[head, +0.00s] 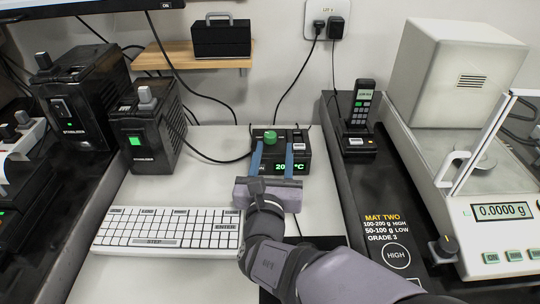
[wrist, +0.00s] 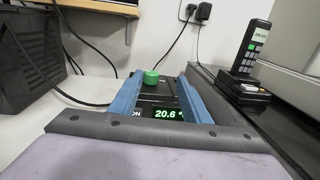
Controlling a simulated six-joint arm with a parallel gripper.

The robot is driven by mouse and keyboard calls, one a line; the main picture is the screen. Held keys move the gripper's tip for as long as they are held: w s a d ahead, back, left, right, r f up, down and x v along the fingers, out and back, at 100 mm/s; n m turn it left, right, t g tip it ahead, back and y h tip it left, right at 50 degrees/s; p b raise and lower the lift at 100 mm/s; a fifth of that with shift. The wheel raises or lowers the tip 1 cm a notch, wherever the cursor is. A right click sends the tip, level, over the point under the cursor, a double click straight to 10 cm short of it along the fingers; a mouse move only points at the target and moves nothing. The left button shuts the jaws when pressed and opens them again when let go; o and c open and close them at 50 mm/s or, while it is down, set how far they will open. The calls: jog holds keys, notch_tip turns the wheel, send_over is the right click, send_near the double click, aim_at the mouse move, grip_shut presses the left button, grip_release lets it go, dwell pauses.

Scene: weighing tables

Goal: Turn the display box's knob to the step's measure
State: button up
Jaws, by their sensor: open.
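The display box (head: 301,167) is a small black box on the white table against the wall. Its green knob (head: 270,137) stands on its top, left of centre, and also shows in the wrist view (wrist: 151,77). Its lit green display (wrist: 169,114) reads 20.6 in the wrist view; in the head view my gripper covers part of it. My gripper (head: 272,152) is open and empty, its blue fingers reaching over the box toward the knob. In the wrist view the knob appears between the two fingers, beyond them and apart from both.
A white keyboard (head: 168,229) lies to the left of my arm. Black boxes with knobs, one of them here (head: 146,130), stand at the left. A handset in a cradle (head: 358,115) and a balance (head: 500,212) are at the right. A cable runs behind the display box.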

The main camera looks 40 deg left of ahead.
aim_at(269, 140)
jog(key=shift+s+a+f, duration=0.25)
jog(key=shift+s+f, duration=0.5)
jog(key=shift+f, duration=0.2)
jog(key=shift+x, duration=3.65)
jog(key=shift+s+a, duration=0.1)
jog(key=c, duration=1)
